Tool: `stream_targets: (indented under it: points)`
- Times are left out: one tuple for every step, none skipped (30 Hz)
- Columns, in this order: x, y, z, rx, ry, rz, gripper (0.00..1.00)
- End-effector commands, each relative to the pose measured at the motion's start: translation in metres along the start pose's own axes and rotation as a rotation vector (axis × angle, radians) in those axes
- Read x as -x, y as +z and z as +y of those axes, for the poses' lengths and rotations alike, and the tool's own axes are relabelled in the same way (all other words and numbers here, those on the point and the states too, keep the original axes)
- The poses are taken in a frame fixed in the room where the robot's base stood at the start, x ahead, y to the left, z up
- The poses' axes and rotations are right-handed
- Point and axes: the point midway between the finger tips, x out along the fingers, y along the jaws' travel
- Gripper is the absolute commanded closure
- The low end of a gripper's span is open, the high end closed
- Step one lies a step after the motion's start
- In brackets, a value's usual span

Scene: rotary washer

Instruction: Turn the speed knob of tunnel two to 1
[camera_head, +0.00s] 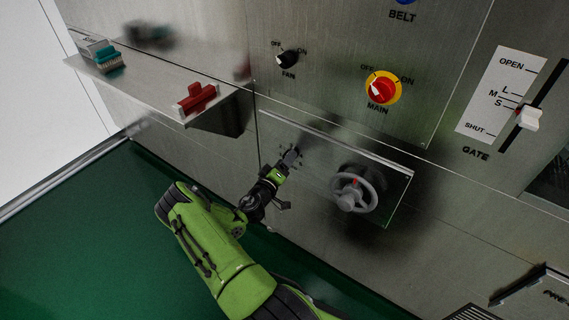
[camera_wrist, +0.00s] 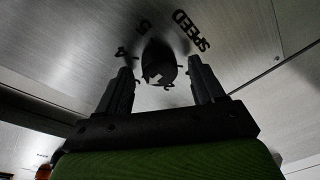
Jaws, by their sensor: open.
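The black speed knob (camera_wrist: 158,62) shows in the wrist view on a brushed-steel face, with the word SPEED to its right and numbers around it; a 5, a 4 and a 2 can be made out. My gripper (camera_wrist: 160,70) is open, with one finger on each side of the knob. I cannot tell whether the fingers touch it, and the pointer's setting is too dark to read. In the head view my gripper (camera_head: 290,157) is at the lower steel panel, left of the handwheel, and the knob cannot be made out. No tunnel number is readable.
A grey handwheel (camera_head: 353,192) sticks out just right of my gripper. Above are the FAN knob (camera_head: 287,57) and the red-and-yellow MAIN switch (camera_head: 382,88). A shelf (camera_head: 222,107) with a red-handled object (camera_head: 197,97) juts out upper left. The green floor (camera_head: 90,230) is clear at left.

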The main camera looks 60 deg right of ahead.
Motion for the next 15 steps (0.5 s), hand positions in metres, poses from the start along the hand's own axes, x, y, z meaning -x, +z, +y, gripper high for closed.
stream_targets:
  points:
    - [0.0002,-0.0001,0.0001,0.0,0.0,0.0,0.32]
    - [0.0003,-0.0001,0.0001,0.0,0.0,0.0,0.32]
    - [0.0004,0.0,0.0001,0.0,0.0,0.0,0.38]
    - [0.0004,0.0,0.0001,0.0,0.0,0.0,0.43]
    - [0.0005,0.0,0.0001,0.0,0.0,-0.001,0.47]
    - [0.0005,0.0001,0.0001,0.0,0.0,-0.001,0.53]
    - [0.0006,0.0001,0.0001,0.0,0.0,-0.001,0.58]
    - [0.0006,0.0001,0.0001,0.0,0.0,-0.001,0.63]
    - [0.0006,0.0001,0.0,0.0,0.0,-0.001,0.69]
    - [0.0007,0.0001,0.0,0.0,0.0,-0.001,0.73]
    - [0.0007,0.0002,0.0,0.0,0.0,-0.001,0.78]
    - [0.0007,0.0002,-0.0001,0.0,0.0,-0.001,0.84]
    - [0.0007,0.0002,-0.0001,0.0,0.0,-0.001,0.88]
    - [0.0008,0.0002,-0.0001,0.0,0.0,-0.001,0.88]
    - [0.0008,0.0002,-0.0001,0.001,0.0,-0.001,0.88]
